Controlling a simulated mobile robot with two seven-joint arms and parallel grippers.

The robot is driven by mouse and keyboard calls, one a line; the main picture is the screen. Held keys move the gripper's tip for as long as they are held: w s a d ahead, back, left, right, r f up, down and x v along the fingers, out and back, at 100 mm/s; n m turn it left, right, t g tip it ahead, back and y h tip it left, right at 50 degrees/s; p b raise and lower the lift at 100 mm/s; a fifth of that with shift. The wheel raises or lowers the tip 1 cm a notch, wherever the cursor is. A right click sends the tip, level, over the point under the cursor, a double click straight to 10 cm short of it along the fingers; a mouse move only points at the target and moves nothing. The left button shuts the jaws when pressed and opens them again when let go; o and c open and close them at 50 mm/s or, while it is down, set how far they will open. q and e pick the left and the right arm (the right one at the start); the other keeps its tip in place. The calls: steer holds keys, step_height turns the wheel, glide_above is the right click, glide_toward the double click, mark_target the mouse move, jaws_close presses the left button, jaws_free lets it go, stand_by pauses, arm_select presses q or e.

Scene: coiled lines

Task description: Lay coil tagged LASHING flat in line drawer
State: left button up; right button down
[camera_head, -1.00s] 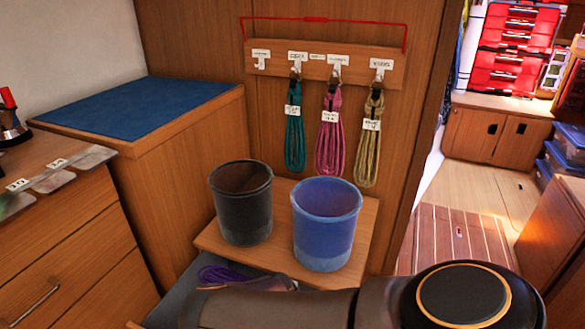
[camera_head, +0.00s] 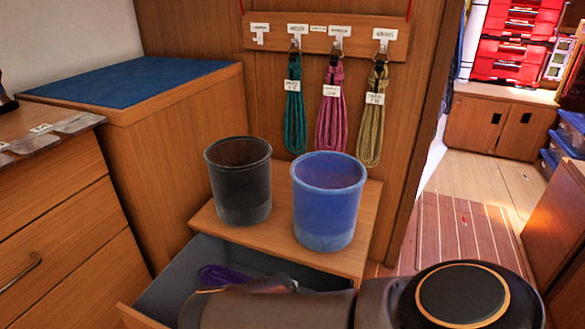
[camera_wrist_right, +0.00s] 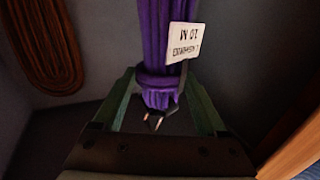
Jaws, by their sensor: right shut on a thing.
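The purple coil with a white tag (camera_wrist_right: 184,43) shows in the right wrist view (camera_wrist_right: 154,30). The tag is upside down and reads like LASHING, 10 M. My right gripper (camera_wrist_right: 160,92) is shut on the coil near its bound end. In the head view the purple coil (camera_head: 222,274) shows inside the outline of the open grey line drawer (camera_head: 170,292), partly covered by my right arm. My right gripper is hidden there. I cannot tell whether the coil touches the drawer floor. My left gripper is in neither view.
An orange-brown coil (camera_wrist_right: 42,45) lies on the left in the wrist view. A black bucket (camera_head: 240,185) and a blue bucket (camera_head: 327,205) stand on the shelf (camera_head: 280,235) above the drawer. Teal, pink and tan coils (camera_head: 331,110) hang from the hook board (camera_head: 275,34).

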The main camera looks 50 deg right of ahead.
step_height(320, 180, down, 3)
steer(key=b, duration=0.2)
steer(key=shift+f+b, duration=0.2)
steer(key=shift+b, duration=0.15)
steer(key=shift+f+b, duration=0.3)
steer(key=shift+f, duration=3.55)
steer(key=shift+c, duration=0.7)
jaws_free()
steer(key=shift+o, duration=0.7)
steer(key=shift+s+f, duration=0.1)
